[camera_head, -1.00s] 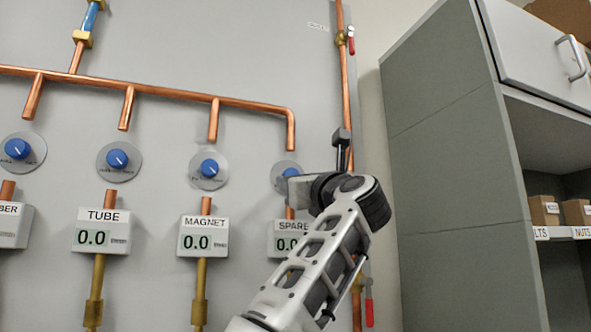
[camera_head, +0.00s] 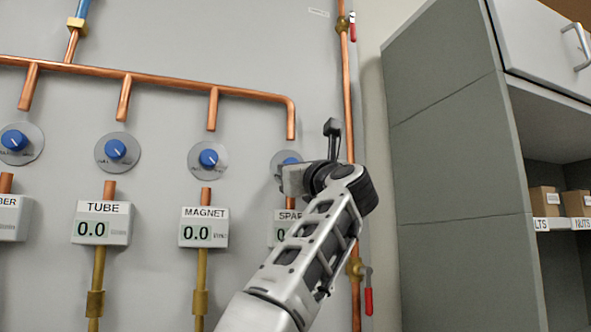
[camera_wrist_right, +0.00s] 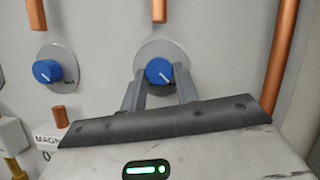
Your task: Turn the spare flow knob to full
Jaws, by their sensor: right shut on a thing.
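The spare flow knob (camera_head: 290,160) is a blue knob on a round grey dial plate, partly hidden behind my right gripper in the head view. In the right wrist view the blue spare knob (camera_wrist_right: 158,71) sits between the two fingers, its white pointer line slanting toward the lower right. My right gripper (camera_wrist_right: 160,88) is shut on the knob. In the head view my right gripper (camera_head: 287,178) reaches the panel from below right. The SPARE display box (camera_head: 283,228) is below, its reading mostly covered by my arm. My left gripper is not in view.
The magnet knob (camera_head: 208,158) is to the left, above the MAGNET display (camera_head: 204,228) reading 0.0. The TUBE display (camera_head: 102,222) also reads 0.0. A vertical copper pipe (camera_head: 346,90) with red-handled valves runs close right of my gripper. A grey cabinet (camera_head: 450,150) stands further right.

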